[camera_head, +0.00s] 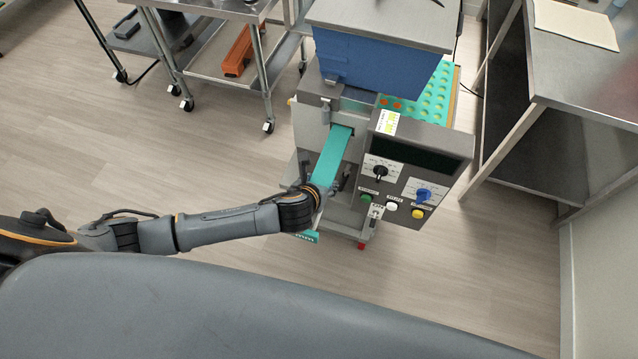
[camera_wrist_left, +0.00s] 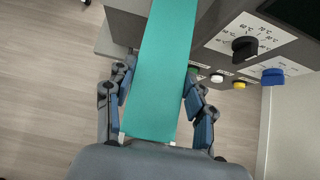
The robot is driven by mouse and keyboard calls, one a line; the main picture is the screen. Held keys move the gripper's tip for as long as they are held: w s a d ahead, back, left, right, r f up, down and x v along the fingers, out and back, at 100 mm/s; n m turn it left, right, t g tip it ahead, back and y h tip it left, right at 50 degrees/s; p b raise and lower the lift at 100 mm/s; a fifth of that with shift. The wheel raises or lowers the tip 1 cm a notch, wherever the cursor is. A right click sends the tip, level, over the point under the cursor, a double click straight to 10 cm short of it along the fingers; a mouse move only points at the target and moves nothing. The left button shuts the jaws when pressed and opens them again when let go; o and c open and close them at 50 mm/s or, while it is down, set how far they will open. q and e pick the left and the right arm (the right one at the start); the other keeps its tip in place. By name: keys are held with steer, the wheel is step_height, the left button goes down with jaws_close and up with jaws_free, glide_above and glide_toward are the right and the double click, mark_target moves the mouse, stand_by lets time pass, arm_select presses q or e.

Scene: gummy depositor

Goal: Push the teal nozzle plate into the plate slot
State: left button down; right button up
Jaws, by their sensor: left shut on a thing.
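The teal nozzle plate (camera_head: 328,158) is a long flat strip. Its far end reaches into the plate slot (camera_head: 345,120) in the front of the grey machine, and most of its length sticks out toward me. My left gripper (camera_head: 312,190) is at the plate's near part. In the left wrist view the plate (camera_wrist_left: 165,60) runs straight ahead between the two fingers of my left gripper (camera_wrist_left: 157,95), which is shut on it. The slot opening is mostly hidden by the plate and machine parts. My right gripper is not in view.
The control panel (camera_head: 410,165) with knobs and coloured buttons stands just right of the plate. A blue hopper (camera_head: 370,60) tops the machine, with a teal mould tray (camera_head: 432,100) behind the panel. Steel carts stand back left, a steel table (camera_head: 585,75) at right. Floor at left is clear.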

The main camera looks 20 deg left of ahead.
mark_target(340, 133)
arm_select(q)
steer(key=shift+w+d+r, duration=0.1)
steer(key=shift+w, duration=2.35)
steer(key=shift+w+d+b, duration=0.1)
steer(key=shift+w+b, duration=0.45)
steer(key=shift+w, duration=2.2)
steer(key=shift+w+b, duration=0.85)
steer(key=shift+w, duration=1.75)
steer(key=shift+w+d+b, duration=0.1)
steer(key=shift+w+b, duration=0.2)
steer(key=shift+w, duration=0.3)
steer(key=shift+w+r, duration=0.1)
steer(key=shift+w, duration=0.05)
